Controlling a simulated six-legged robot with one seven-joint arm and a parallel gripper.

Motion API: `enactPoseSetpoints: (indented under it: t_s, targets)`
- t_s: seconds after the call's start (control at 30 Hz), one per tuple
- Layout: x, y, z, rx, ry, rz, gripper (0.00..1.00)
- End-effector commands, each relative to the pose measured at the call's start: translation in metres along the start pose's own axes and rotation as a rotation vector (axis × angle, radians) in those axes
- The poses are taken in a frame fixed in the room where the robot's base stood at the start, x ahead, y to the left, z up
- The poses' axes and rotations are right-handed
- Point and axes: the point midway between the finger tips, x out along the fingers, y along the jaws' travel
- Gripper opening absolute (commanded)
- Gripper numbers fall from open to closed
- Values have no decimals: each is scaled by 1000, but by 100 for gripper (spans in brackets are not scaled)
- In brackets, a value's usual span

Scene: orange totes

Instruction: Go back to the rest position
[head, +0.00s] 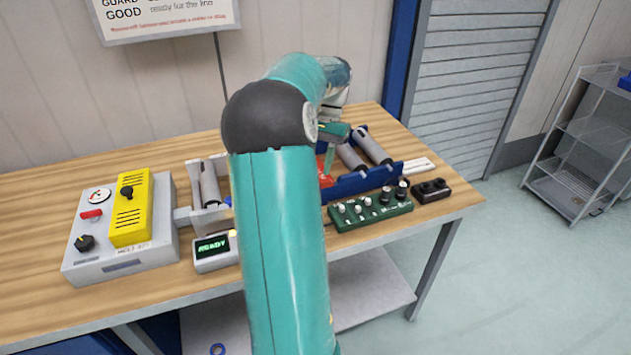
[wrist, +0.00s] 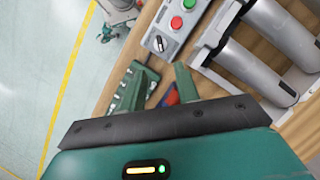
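My teal arm reaches across the wooden table (head: 50,205) in the head view, and its own links hide the table's middle. My gripper (head: 328,158) points down at the front left of a blue rack (head: 365,181) that holds grey cylinders (head: 373,147). In the wrist view, the two green fingers of my gripper (wrist: 160,82) stand apart with a gap between them. I see nothing held there. A small red and blue part (wrist: 171,98) shows beyond the gap; I cannot tell how far below the fingers it lies.
A green knob panel (head: 370,210) and a black box (head: 431,190) stand at the table's front right. A grey box with a yellow unit (head: 130,210) and a READY display (head: 214,250) stand left. A wire shelf (head: 590,140) stands right, beyond clear floor (head: 520,270).

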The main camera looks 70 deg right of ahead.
Motion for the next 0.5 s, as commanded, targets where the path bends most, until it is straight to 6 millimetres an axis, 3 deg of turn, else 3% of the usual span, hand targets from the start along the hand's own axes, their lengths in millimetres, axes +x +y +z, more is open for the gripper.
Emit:
enactPoseSetpoints:
  t_s: [0.17,0.5]
  targets:
    - [-14,0,0,0,0,0,32]
    - [-15,0,0,0,0,0,32]
